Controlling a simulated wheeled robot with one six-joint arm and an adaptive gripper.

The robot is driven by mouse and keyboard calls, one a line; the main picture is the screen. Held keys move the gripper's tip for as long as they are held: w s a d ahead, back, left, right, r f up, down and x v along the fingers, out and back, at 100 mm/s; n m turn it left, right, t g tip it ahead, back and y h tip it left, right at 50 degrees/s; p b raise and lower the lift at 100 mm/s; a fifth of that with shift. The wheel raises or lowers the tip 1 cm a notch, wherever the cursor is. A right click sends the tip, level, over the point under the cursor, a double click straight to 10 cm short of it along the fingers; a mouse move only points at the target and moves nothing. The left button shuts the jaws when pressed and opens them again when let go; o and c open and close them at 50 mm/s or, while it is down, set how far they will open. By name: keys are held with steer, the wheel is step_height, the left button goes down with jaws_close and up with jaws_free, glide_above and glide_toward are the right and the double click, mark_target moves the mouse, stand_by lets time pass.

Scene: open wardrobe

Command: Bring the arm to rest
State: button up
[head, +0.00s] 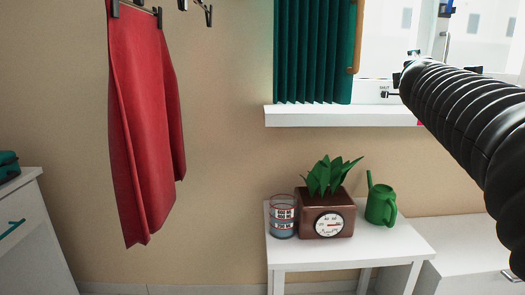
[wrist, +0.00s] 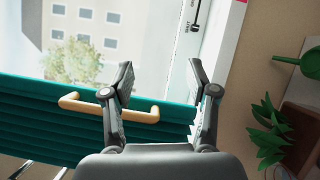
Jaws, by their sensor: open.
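My gripper (wrist: 160,85) is open and empty in the wrist view, its two fingers apart in front of the window. A green blind (wrist: 45,115) with a wooden handle (wrist: 140,114) shows behind and beside the fingers; I cannot tell how far the handle is from them. In the head view my arm, in a black ribbed sleeve, reaches in from the right edge toward the window. The fingers are hardly visible there. The blind (head: 312,50) hangs over the left part of the window, with its handle (head: 357,35) on its right edge.
Below the white sill (head: 340,116), a white table (head: 345,255) holds a measuring glass (head: 283,217), a potted plant (head: 331,175) with a dial and a green watering can (head: 380,207). A red cloth (head: 145,120) hangs from clips at left. A white cabinet (head: 35,235) stands far left.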

steer(key=s+a+f+m+g+y, duration=0.15)
steer(key=s+f+m+g, duration=0.5)
steer(key=f, duration=0.65)
steer(key=s+a+f+m+g+y, duration=0.1)
steer(key=s+a+f+m+g, duration=0.2)
steer(key=s+f+m, duration=0.75)
steer(key=s+a+f+n+g+y, duration=0.1)
steer(key=s+a+f+y, duration=0.4)
steer(key=s+a+f, duration=0.9)
steer(key=shift+s+f+n+g, duration=0.3)
steer(key=shift+f+g, duration=0.15)
steer(key=shift+f, duration=0.55)
steer(key=shift+y, duration=0.25)
